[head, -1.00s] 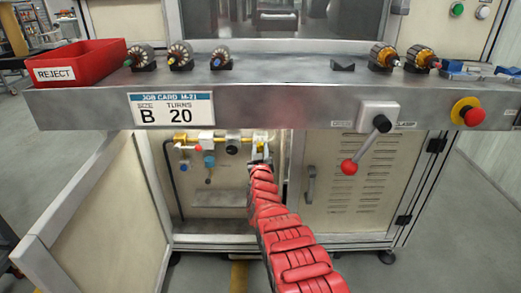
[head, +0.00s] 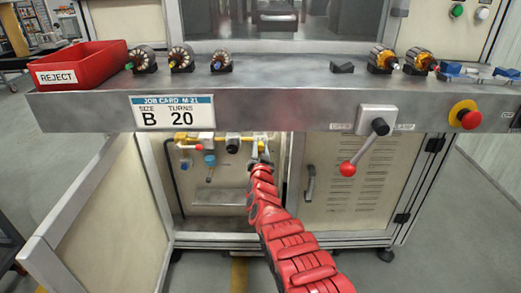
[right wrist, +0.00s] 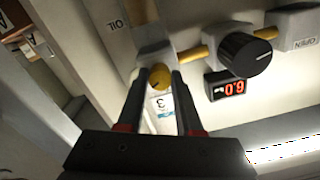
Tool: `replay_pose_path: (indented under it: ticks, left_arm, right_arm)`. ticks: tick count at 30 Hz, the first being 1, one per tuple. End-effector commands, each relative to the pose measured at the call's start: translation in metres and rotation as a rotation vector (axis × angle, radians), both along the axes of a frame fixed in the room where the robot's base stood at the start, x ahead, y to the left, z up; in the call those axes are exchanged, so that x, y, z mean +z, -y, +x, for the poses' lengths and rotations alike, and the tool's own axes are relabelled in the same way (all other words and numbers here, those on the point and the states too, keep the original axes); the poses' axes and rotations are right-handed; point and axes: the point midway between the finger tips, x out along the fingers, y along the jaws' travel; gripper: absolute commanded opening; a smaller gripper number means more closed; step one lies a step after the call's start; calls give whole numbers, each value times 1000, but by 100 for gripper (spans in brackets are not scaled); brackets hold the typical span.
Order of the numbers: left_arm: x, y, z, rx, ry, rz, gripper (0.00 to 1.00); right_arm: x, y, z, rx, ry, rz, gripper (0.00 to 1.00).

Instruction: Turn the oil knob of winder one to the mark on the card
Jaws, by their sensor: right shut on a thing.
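My right gripper (right wrist: 157,100) has its two fingers on either side of a small yellow knob (right wrist: 160,77), below a grey fitting beside the OIL label (right wrist: 117,22). I take it as the oil knob; the fingers hide its sides. A white card (right wrist: 160,106) with a blue band and what looks like a 3 shows between the fingers. I cannot make out a mark on it. In the head view the right gripper (head: 261,163) is inside the open cabinet under the bench, at the right end of the pipe row. My left gripper is not in view.
A black knob (right wrist: 245,55) and a red-lit display (right wrist: 226,87) sit right of the fingers. The open cabinet door (head: 105,200) is left, and a closed vented panel (head: 350,190) is right. The bench edge (head: 270,112) overhangs the arm. A red-ball lever (head: 347,169) hangs at right.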

Motion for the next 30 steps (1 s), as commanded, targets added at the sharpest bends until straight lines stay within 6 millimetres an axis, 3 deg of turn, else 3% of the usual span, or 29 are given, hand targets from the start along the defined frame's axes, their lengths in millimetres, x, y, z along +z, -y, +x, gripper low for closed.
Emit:
replay_pose_path:
  ticks: [14, 15, 20, 30]
  left_arm:
    - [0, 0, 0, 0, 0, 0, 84]
    - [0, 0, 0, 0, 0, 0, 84]
    - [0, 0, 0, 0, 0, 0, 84]
    - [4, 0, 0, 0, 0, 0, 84]
  right_arm:
    - [3, 1, 1, -1, 5, 18, 0]
    - [3, 1, 1, -1, 5, 18, 36]
    - [2, 0, 0, -1, 3, 17, 64]
    - [2, 0, -1, 0, 1, 17, 64]
